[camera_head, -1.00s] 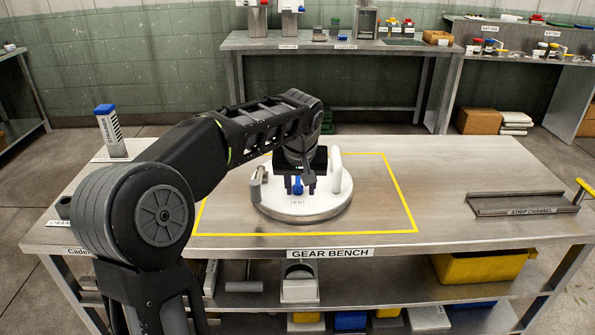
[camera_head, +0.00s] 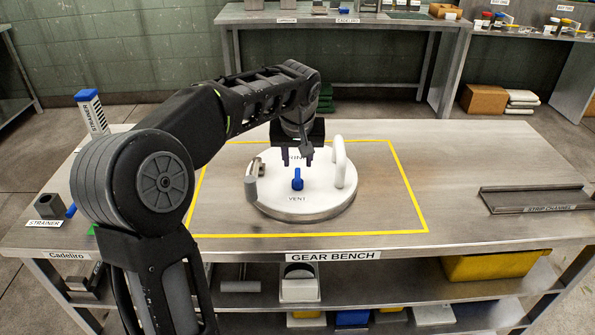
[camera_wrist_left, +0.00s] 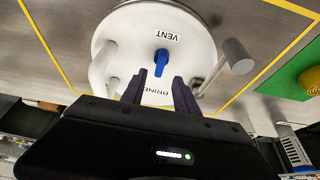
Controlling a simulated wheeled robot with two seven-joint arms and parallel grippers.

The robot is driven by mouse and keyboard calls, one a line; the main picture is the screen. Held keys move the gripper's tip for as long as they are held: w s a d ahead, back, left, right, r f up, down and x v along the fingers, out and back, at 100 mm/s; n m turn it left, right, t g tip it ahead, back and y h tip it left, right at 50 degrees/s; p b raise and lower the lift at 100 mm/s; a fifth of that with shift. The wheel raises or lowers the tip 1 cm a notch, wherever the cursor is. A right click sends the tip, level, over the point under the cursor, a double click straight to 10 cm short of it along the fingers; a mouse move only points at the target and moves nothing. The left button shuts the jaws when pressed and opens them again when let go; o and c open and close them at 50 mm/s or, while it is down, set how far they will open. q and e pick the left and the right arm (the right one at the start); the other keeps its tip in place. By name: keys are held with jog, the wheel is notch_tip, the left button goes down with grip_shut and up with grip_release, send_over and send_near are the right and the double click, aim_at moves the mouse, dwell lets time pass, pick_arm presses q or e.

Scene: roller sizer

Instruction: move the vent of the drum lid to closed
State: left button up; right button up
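The white round drum lid (camera_head: 318,205) lies on the gear bench inside a yellow outline, and also shows in the left wrist view (camera_wrist_left: 125,35). The small blue vent lever (camera_head: 297,181) stands near its middle, beside the VENT lettering. In the left wrist view the lever (camera_wrist_left: 161,60) points from the VENT side towards other lettering. No open or closed marks can be made out. My left gripper (camera_head: 297,161) is open and empty, its fingers (camera_wrist_left: 161,84) just behind and above the lever, apart from it. My right gripper is out of view.
The lid carries a white arched handle (camera_head: 340,162) on the right and a grey cylindrical fitting (camera_head: 251,187) on the left. The bench between lid and channel is clear.

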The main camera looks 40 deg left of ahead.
aim_at(298, 174)
pick_arm(q)
jog(key=x, duration=0.7)
jog(key=shift+c, duration=0.4)
jog(key=shift+r, duration=0.1)
grip_shut()
